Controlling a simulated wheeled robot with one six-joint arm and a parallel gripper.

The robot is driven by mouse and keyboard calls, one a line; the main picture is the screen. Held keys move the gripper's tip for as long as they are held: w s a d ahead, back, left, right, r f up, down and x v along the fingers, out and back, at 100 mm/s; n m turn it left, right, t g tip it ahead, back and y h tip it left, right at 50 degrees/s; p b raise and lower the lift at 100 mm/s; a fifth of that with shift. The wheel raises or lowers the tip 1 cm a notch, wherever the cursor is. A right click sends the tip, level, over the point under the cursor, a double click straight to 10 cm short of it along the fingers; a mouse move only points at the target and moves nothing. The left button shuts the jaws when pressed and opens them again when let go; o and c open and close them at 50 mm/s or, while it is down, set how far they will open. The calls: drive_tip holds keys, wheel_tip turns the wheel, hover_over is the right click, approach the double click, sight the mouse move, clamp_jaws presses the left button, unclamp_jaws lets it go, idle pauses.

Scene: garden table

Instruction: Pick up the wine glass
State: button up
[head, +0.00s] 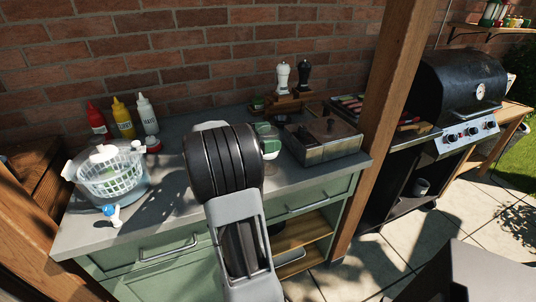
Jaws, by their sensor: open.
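I cannot make out a wine glass for certain. A faint, see-through shape shows just right of my arm on the grey counter (180,207), but it is too small and covered to name. My arm's black and grey links cover the middle of the counter in the head view. My gripper is hidden behind them, so its distance to any glass does not show.
A white salad spinner basket (108,176), a red bottle (97,121), a yellow bottle (123,119) and a white bottle (147,115) stand at left. A metal box (322,150) and pepper mills stand at right. A wooden post (385,110) rises beside the grill (458,88).

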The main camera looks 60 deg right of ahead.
drive_tip(key=c, duration=1.3)
drive_tip(key=shift+r, duration=0.15)
drive_tip(key=shift+r, duration=1.05)
drive_tip(key=shift+s+a+r+b, duration=0.3)
drive_tip(key=shift+s+a+r, duration=0.4)
drive_tip(key=shift+a+r, duration=1.3)
drive_tip(key=shift+s+a+r+b, duration=0.35)
drive_tip(key=shift+s+a+r, duration=0.35)
drive_tip(key=shift+a+r, duration=1.3)
drive_tip(key=shift+s+a+r+b, duration=0.3)
drive_tip(key=shift+s+a+r, duration=0.7)
drive_tip(key=shift+a, duration=1.6)
drive_tip(key=shift+w+r, duration=0.25)
drive_tip(key=shift+r, duration=0.05)
